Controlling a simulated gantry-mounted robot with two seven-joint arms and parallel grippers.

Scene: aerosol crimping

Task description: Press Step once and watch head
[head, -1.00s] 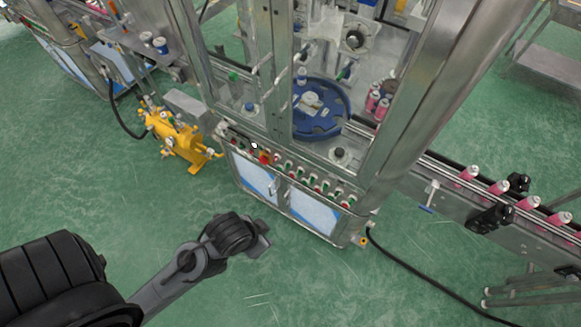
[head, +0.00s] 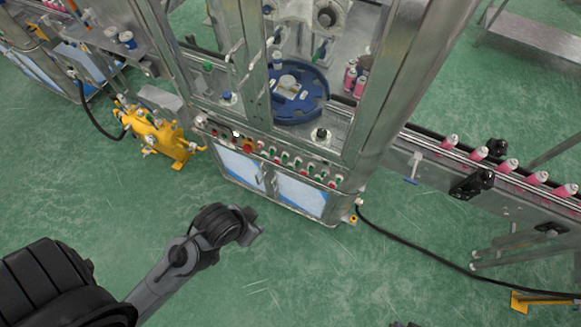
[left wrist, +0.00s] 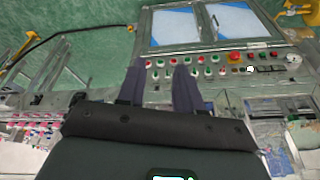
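The control panel (head: 275,155) runs along the front of the machine, with several red and green buttons, a red mushroom button (head: 248,146) and a small white round spot (head: 236,133). Button labels are too small to read. Behind it is the blue rotary plate (head: 300,108), with machine parts above it; which one is the head is unclear. My left gripper (head: 250,230) hangs in front of the cabinet, apart from the panel. In the left wrist view its two fingers (left wrist: 160,92) are apart and empty, with the button row (left wrist: 212,65) beyond. My right gripper is not seen.
A conveyor (head: 490,170) with pink cans leads off right. A yellow unit (head: 160,138) stands on the floor left of the cabinet. Metal frame posts (head: 405,90) stand in front of the plate. A black cable (head: 430,250) crosses the green floor, mostly clear before the cabinet.

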